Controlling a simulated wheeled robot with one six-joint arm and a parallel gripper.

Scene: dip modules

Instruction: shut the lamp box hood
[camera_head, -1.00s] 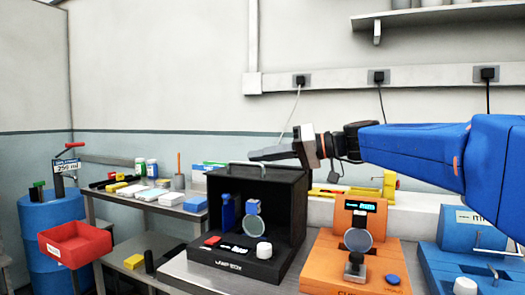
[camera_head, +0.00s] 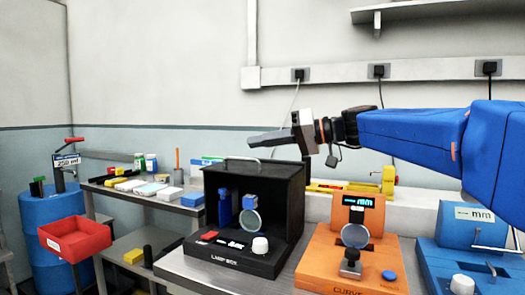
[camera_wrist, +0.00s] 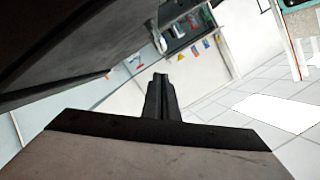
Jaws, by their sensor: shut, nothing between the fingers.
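The lamp box (camera_head: 228,262) is a black unit at the front of the bench. Its black hood (camera_head: 282,185) stands up at the back and side, with a grey handle (camera_head: 243,160) on its top edge. The front is open and shows a blue holder, a round lens and a white knob. My gripper (camera_head: 268,137) is shut and empty, pointing left a little above the handle, apart from it in the picture. In the wrist view my shut fingers (camera_wrist: 160,98) are in the centre. A dark panel fills the upper left; I cannot tell whether it is the hood.
An orange unit (camera_head: 325,268) stands close to the right of the lamp box, and a blue unit (camera_head: 440,265) farther right. A red tray (camera_head: 75,237) is at the left. A side table behind holds several small items.

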